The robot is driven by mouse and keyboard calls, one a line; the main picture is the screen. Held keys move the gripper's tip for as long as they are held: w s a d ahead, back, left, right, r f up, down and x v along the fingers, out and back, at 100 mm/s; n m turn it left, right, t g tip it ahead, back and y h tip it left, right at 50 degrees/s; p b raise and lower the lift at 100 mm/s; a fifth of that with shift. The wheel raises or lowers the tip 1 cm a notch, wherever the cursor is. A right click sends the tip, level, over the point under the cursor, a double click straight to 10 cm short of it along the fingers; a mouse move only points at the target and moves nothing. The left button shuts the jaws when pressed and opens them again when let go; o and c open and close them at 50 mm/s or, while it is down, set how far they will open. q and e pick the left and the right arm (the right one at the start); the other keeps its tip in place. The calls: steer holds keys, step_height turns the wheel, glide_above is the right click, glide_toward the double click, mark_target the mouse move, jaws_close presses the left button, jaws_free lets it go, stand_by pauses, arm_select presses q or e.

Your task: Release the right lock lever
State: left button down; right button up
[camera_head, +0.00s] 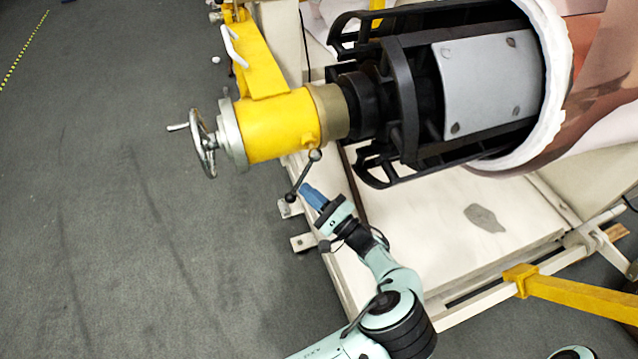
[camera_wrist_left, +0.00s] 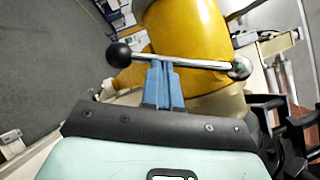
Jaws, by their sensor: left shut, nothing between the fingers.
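The lock lever (camera_head: 303,176) is a thin metal bar at the lower side of the yellow cylinder (camera_head: 277,125). A dark ball knob is at its lower end and a rounder grey hub at its upper end. In the left wrist view the lever (camera_wrist_left: 185,62) crosses the picture, black knob left and silver hub right. My left gripper (camera_head: 306,190) has its blue fingers shut and empty, just right of the lever. In the left wrist view the fingertips (camera_wrist_left: 163,66) reach the bar between knob and hub; I cannot tell if they touch. My right gripper is out of view.
A handwheel (camera_head: 203,143) stands at the cylinder's left end. A black reel frame (camera_head: 400,90) with a grey plate and a copper roll (camera_head: 610,60) are at the right. A white base platform (camera_head: 450,230) lies below. Grey floor is clear at left.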

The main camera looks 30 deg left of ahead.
arm_select(q)
steer(key=s+a+m+t+p, duration=0.1)
steer(key=m, duration=0.1)
steer(key=s+a+r+m+t+p, duration=0.1)
steer(key=m+p, duration=0.1)
steer(key=shift+a+r+t+y, duration=0.1)
steer(key=shift+r+t+y, duration=0.1)
steer(key=shift+t+y, duration=0.2)
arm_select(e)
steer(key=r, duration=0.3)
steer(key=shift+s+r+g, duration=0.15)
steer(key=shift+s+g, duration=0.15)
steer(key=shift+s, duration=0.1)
arm_select(q)
steer(key=shift+s, duration=0.1)
